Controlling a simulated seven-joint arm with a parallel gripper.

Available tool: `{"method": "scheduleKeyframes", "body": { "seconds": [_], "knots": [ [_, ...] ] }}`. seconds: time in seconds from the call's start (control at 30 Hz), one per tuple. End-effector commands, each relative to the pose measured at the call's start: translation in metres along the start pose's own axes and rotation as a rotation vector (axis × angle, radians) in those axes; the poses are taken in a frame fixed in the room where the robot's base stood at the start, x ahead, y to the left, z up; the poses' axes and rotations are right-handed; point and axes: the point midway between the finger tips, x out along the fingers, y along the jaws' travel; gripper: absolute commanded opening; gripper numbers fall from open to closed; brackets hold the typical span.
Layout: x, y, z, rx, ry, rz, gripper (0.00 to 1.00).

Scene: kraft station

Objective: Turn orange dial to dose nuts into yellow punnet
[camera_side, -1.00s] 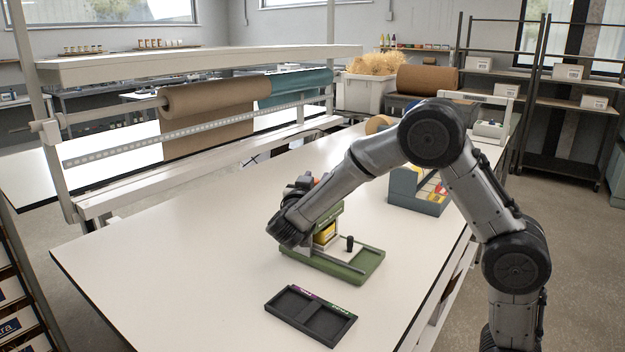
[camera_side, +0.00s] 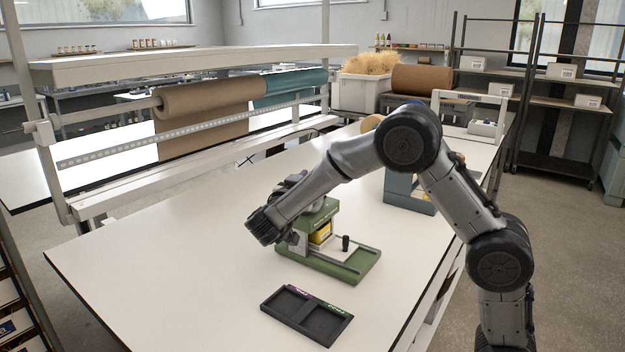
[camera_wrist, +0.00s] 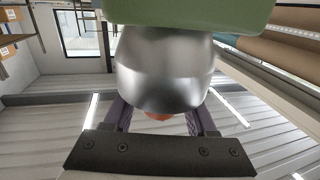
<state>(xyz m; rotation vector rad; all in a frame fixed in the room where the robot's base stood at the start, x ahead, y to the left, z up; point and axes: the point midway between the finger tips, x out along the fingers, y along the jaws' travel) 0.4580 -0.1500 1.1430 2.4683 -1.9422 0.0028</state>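The green dosing station (camera_side: 330,262) stands on the white table, with the yellow punnet (camera_side: 321,233) inside its frame, partly covered by the frame and my arm. My gripper (camera_side: 293,183) is at the upper part of the station, behind my wrist in the side view. In the wrist view a silver rounded body (camera_wrist: 165,70) hangs below a green part. The orange dial (camera_wrist: 158,116) shows as a small patch under it, between the two purple fingers of my gripper (camera_wrist: 160,112). The fingers are apart, with gaps beside the orange patch; their tips are hidden. Nuts are not visible.
A black two-part tray (camera_side: 306,316) lies in front of the station. A blue-grey bin unit (camera_side: 409,196) stands behind it, partly behind my arm. A black knob (camera_side: 346,243) stands up on the station's base. The table's left part is clear.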

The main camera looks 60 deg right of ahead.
Motion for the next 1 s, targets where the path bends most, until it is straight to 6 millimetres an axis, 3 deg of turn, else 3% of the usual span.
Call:
{"method": "scheduleKeyframes", "body": {
  "seconds": [0.47, 1.0],
  "knots": [
    [-0.009, -0.001, 0.001, 0.000, -0.002, -0.003, 0.69],
    [-0.114, -0.001, 0.000, 0.000, -0.001, -0.005, 0.69]
  ]
}}
